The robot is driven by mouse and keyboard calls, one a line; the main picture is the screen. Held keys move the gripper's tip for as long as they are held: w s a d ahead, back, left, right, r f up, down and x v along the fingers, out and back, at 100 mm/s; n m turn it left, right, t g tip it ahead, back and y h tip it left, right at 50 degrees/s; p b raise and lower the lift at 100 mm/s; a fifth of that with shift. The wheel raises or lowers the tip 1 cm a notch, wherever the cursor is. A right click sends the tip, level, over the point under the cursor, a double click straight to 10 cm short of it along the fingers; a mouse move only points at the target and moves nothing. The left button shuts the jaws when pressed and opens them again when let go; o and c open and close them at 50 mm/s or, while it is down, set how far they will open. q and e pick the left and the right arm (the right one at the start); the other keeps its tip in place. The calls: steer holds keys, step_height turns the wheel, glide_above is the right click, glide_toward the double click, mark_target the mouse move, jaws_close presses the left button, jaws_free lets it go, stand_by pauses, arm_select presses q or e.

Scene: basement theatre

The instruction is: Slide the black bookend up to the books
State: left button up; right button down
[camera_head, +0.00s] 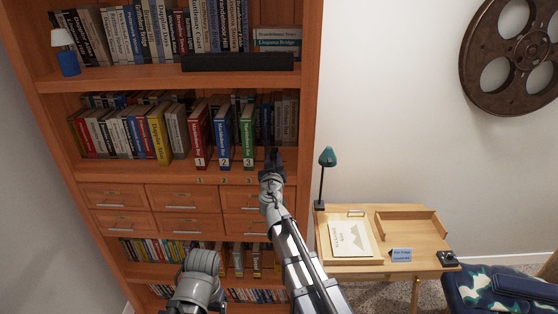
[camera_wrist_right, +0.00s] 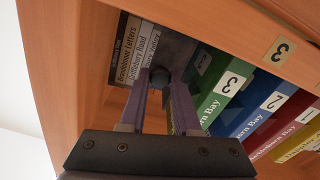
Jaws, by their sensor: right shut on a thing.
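The black bookend (camera_wrist_right: 178,46) stands on the middle shelf, to the right of the numbered books in the head view, mostly behind my gripper there. My right gripper (camera_head: 271,158) is at the shelf front; in the wrist view its fingers (camera_wrist_right: 164,84) are shut on the bookend's dark knob. The books are red number 1 (camera_head: 199,136), blue number 2 (camera_head: 223,138) and green number 3 (camera_head: 247,137), side by side. Green number 3 is the nearest to the bookend; I cannot tell whether they touch. My left arm shows low in the head view, but its gripper does not.
A yellow book (camera_head: 159,137) and other books fill the shelf to the left. Grey books (camera_head: 287,120) stand behind, at right. Drawers (camera_head: 182,197) lie below the shelf. A desk (camera_head: 385,262) with a green lamp (camera_head: 327,158) is to the right of the bookcase.

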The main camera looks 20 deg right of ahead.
steer(key=a, duration=0.1)
steer(key=w+a, duration=0.1)
steer(key=a, duration=0.1)
steer(key=shift+a, duration=0.2)
steer(key=c, duration=0.6)
jaws_free()
steer(key=shift+d, duration=0.1)
